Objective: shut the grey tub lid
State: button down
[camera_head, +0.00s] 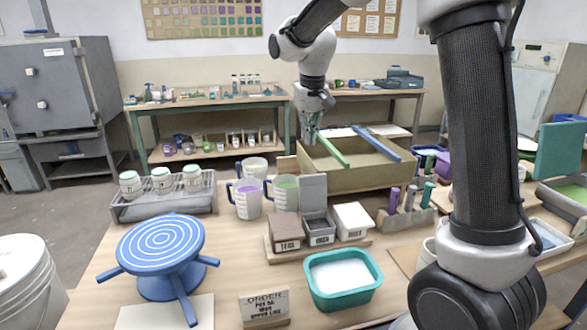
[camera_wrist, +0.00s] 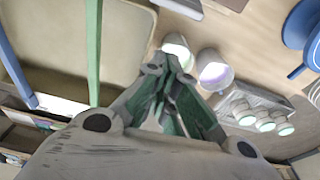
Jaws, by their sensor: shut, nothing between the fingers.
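The grey tub (camera_head: 318,232) stands in the middle of a row of three small tubs on a wooden board. Its grey lid (camera_head: 313,190) is open and stands upright at the tub's back edge. My gripper (camera_head: 312,130) hangs fingers down behind and above the lid, near the left end of the large olive bin, apart from the lid. Its fingers are shut and empty; they also show in the wrist view (camera_wrist: 168,75). A pale grey panel at the top of the wrist view may be the lid; I cannot tell for certain.
A brown-lidded tub (camera_head: 286,241) and a white-lidded tub (camera_head: 352,221) flank the grey tub. Two jugs (camera_head: 247,200) (camera_head: 285,194) stand left of the lid. The olive bin (camera_head: 350,180) has green and blue bars across it. A blue turntable (camera_head: 160,244) and teal basin (camera_head: 343,295) stand in front.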

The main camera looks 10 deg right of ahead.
send_over(313, 193)
jog(key=w, duration=0.5)
jog(key=shift+m, duration=0.3)
jog(key=shift+s+d+f, duration=0.1)
jog(key=shift+d+f, duration=0.05)
jog(key=shift+f, duration=4.35)
